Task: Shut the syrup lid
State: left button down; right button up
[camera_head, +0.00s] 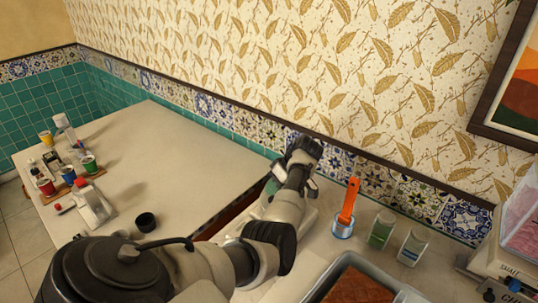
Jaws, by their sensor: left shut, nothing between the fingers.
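My left arm reaches up from the bottom of the head view across the counter. Its gripper (304,150) is at the far end, close to the tiled wall, and is shut with nothing held. I cannot clearly pick out the syrup container or its lid. A pale object shows partly behind the arm near the wall, but the arm covers most of it. My right gripper is not in view.
An orange utensil (348,200) stands in a blue-and-white cup (343,228) right of my arm. A grey tray (408,296) holds something brown at the front. The worktop's middle is clear.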

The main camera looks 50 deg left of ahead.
pick_arm(q)
jog(key=shift+s+d+n, duration=0.15)
jog(key=shift+d+n, duration=0.25)
jog(key=shift+d, duration=0.15)
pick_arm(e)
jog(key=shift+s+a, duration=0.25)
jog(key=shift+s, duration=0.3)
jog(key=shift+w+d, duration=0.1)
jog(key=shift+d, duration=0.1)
pick_arm(q)
jog(key=shift+d+r, duration=0.1)
jog(key=shift+r, duration=0.1)
jog(key=v, duration=1)
jog(key=shift+w+r+b, duration=0.2)
jog(key=shift+w+b, duration=0.1)
jog(key=shift+w, duration=0.05)
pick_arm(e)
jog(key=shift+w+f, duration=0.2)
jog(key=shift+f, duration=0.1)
pick_arm(q)
jog(key=shift+s+f+g+h, duration=0.1)
jog(key=shift+g+h, duration=0.2)
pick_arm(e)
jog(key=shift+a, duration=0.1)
